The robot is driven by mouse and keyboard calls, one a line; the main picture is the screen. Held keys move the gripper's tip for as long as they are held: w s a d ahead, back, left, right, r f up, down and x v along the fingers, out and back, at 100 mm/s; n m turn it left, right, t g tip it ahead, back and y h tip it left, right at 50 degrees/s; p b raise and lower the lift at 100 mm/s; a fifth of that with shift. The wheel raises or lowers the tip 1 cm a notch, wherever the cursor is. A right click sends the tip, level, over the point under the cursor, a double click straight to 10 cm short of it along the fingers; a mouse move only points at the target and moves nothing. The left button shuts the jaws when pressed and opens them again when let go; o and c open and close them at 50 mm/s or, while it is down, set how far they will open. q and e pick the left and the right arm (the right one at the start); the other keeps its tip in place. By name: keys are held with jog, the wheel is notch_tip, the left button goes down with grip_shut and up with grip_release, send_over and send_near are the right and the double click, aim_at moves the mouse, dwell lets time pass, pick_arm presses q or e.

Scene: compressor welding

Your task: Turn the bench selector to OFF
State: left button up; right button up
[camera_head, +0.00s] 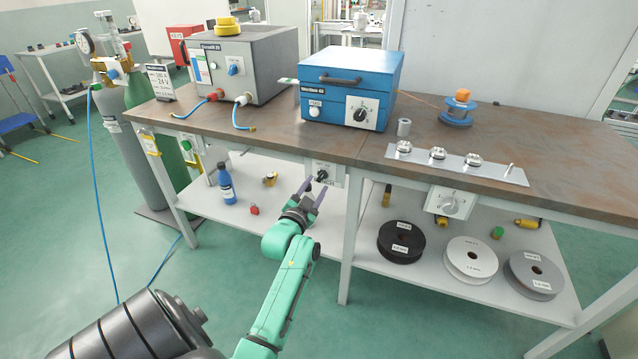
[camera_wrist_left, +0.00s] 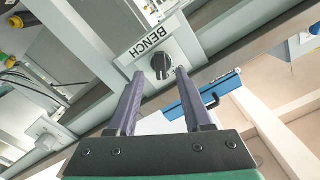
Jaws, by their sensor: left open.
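The bench selector (camera_head: 322,175) is a black knob on a pale plate fixed under the front edge of the workbench (camera_head: 345,145). In the left wrist view, the selector knob (camera_wrist_left: 162,65) sits beside a label reading BENCH (camera_wrist_left: 148,38). My left gripper (camera_head: 314,187) is open and empty, just in front of the selector. In the left wrist view, the fingertips of the left gripper (camera_wrist_left: 162,82) stand on either side of the knob's line, seemingly short of it. The OFF mark and the knob's exact setting are too small to read. My right gripper does not show.
A second plate with a grey knob (camera_head: 450,204) hangs further right under the bench. A blue machine (camera_head: 335,85) and a grey machine (camera_head: 250,60) stand on top. The lower shelf holds a blue bottle (camera_head: 226,184) and several spools. The floor before the bench is clear.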

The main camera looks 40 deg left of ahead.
aim_at(320, 179)
pick_arm(q)
jog(key=x, duration=0.3)
jog(key=shift+a, duration=0.15)
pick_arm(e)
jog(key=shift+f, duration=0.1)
pick_arm(q)
grip_shut()
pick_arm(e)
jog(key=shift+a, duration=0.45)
